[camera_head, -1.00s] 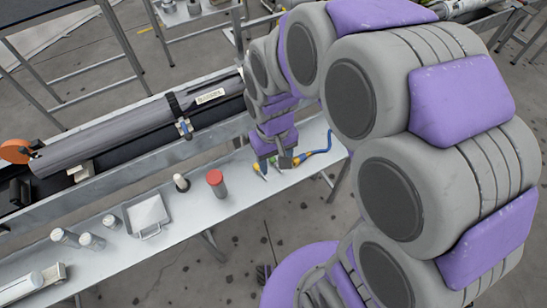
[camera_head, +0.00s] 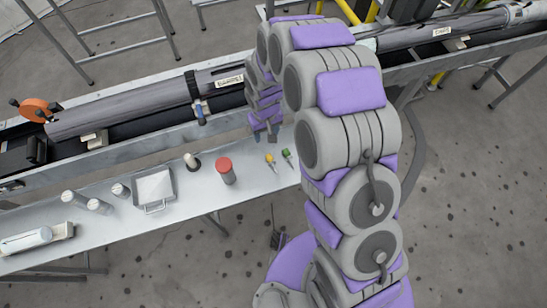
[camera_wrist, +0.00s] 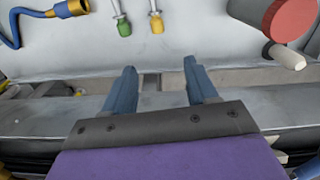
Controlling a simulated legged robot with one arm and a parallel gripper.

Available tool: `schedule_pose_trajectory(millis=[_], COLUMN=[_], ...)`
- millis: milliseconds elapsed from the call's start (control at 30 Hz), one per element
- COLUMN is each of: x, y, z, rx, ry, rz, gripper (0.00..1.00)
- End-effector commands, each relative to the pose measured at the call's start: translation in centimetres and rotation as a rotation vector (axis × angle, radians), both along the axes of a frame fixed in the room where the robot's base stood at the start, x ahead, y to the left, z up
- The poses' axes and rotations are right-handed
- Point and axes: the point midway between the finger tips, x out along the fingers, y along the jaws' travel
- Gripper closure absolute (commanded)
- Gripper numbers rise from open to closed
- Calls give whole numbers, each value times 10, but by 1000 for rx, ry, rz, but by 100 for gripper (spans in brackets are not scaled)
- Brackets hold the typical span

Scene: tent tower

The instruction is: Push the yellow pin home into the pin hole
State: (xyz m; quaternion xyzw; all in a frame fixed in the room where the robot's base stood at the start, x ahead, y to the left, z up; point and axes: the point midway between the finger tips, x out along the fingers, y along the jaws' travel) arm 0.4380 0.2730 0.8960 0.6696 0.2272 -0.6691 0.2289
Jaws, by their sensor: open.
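A small pin-like piece with a yellow head (camera_head: 270,159) lies on the metal bench, beside a similar one with a green head (camera_head: 287,153). Both also show at the top of the wrist view, the yellow one (camera_wrist: 156,24) right of the green one (camera_wrist: 124,27). My gripper (camera_head: 264,136) is above the bench's back part, behind the yellow piece. In the wrist view my gripper (camera_wrist: 160,75) has its two blue-grey fingers apart, with nothing between them. I cannot make out a pin hole in either view.
A red-topped cylinder (camera_head: 226,172) and a metal tray (camera_head: 153,190) stand left of the pins. A long grey tube (camera_head: 120,111) lies in the trough behind the bench. A blue hose with a yellow end (camera_wrist: 70,8) lies at the wrist view's top left.

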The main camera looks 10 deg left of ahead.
Motion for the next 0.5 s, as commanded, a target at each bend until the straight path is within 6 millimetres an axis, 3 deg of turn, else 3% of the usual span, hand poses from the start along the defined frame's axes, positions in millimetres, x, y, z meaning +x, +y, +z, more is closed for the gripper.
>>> schedule_pose_trajectory(millis=[500], x=[-2], y=[-6], z=[-96], rx=[-1], ry=[6], rz=[-2], gripper=[42])
